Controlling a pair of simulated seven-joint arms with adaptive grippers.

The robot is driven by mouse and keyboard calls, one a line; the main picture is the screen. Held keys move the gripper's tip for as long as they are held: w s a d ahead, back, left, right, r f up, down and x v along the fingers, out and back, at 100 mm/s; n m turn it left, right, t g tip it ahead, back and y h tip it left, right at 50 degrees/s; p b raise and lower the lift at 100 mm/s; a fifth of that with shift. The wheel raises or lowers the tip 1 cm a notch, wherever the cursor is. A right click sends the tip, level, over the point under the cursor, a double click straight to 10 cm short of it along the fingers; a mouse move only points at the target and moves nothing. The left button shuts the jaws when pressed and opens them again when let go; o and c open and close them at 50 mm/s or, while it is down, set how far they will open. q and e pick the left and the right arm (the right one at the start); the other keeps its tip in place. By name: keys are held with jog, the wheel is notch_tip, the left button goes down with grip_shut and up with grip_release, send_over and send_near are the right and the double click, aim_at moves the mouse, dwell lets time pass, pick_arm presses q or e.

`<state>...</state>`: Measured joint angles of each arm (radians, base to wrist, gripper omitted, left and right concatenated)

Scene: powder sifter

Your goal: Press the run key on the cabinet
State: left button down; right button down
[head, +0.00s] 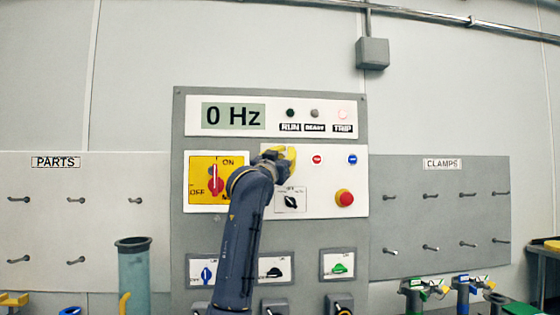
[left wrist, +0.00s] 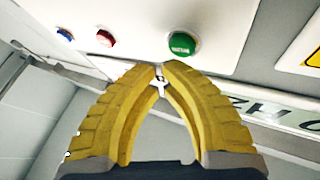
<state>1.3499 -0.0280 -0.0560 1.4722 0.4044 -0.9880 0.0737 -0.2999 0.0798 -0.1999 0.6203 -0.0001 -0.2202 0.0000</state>
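The run key appears to be the green button (left wrist: 182,44) on the cabinet's white panel in the left wrist view; its lettering is too small to read surely. In the head view it is hidden behind my left gripper (head: 284,154). In the left wrist view the yellow fingers of my left gripper (left wrist: 161,67) come together at their tips, with no object clearly held. The tips are near the green button, slightly below and left of it in that picture; contact cannot be told. My right gripper is not in view.
A red button (head: 317,159) and a blue button (head: 352,160) sit right of my gripper. Below are a black selector (head: 291,202) and a red mushroom button (head: 344,198). A red rotary switch (head: 215,180) is at left. A bluish cylinder (head: 133,270) stands lower left.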

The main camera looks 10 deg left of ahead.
pick_arm(q)
jog(key=shift+w+a, duration=0.3)
jog(key=shift+w, duration=0.55)
dwell(2.3)
jog(key=shift+s+d, duration=0.1)
jog(key=shift+s, duration=0.05)
jog(key=shift+s+d, duration=0.2)
jog(key=shift+s, duration=0.45)
jog(key=shift+s, duration=0.1)
jog(key=shift+s+d, duration=0.3)
jog(key=shift+s, duration=0.45)
jog(key=shift+s+d, duration=0.25)
jog(key=shift+s, duration=0.5)
jog(key=shift+s+d, duration=0.3)
jog(key=shift+s, duration=0.45)
